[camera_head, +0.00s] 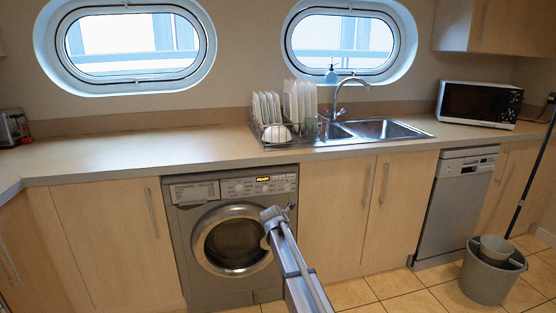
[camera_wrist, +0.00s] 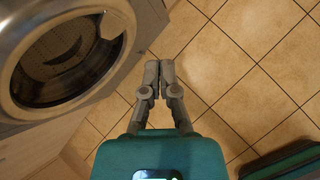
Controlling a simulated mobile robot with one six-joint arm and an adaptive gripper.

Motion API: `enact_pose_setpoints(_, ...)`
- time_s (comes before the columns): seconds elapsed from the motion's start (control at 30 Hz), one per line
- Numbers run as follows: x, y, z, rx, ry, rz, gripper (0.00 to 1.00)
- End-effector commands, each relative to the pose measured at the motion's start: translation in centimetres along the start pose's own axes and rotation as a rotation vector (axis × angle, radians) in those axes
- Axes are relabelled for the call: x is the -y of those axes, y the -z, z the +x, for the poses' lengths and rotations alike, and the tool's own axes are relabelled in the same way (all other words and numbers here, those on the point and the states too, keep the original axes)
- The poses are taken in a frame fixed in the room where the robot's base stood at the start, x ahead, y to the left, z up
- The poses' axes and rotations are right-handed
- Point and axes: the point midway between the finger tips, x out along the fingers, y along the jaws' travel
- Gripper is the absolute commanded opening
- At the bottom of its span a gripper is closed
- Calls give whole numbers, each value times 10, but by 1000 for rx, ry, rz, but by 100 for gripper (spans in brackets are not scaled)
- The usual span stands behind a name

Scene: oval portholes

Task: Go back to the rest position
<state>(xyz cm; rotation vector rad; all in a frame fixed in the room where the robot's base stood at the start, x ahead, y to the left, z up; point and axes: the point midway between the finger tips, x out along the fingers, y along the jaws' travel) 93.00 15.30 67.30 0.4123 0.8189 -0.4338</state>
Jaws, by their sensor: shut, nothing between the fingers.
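My gripper (camera_wrist: 159,80) shows in the wrist view with its two grey fingers together and nothing between them. It points down over the floor tiles, beside the washing machine (camera_wrist: 70,50). In the head view my arm rises from the bottom edge in front of the washing machine (camera_head: 190,250), covering the right side of its round door. The door looks closed. My gripper's fingers cannot be made out in the head view.
The counter (camera_head: 130,155) runs along the wall, with a dish rack (camera_head: 290,133), sink (camera_head: 385,129) and microwave (camera_head: 478,104). A grey bucket (camera_head: 490,280) stands on the floor at the right, near the dishwasher (camera_head: 456,210). Tiled floor (camera_wrist: 235,70) is clear below my gripper.

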Motion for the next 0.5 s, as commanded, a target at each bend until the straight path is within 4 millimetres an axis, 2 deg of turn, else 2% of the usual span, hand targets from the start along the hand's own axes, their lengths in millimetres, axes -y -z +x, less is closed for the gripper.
enact_pose_setpoints(0.03,18,6,-6,-16,14,72,0)
enact_pose_setpoints(0.1,37,12,-11,-40,36,186,0)
enact_pose_setpoints(0.5,140,53,-45,-143,201,852,0)
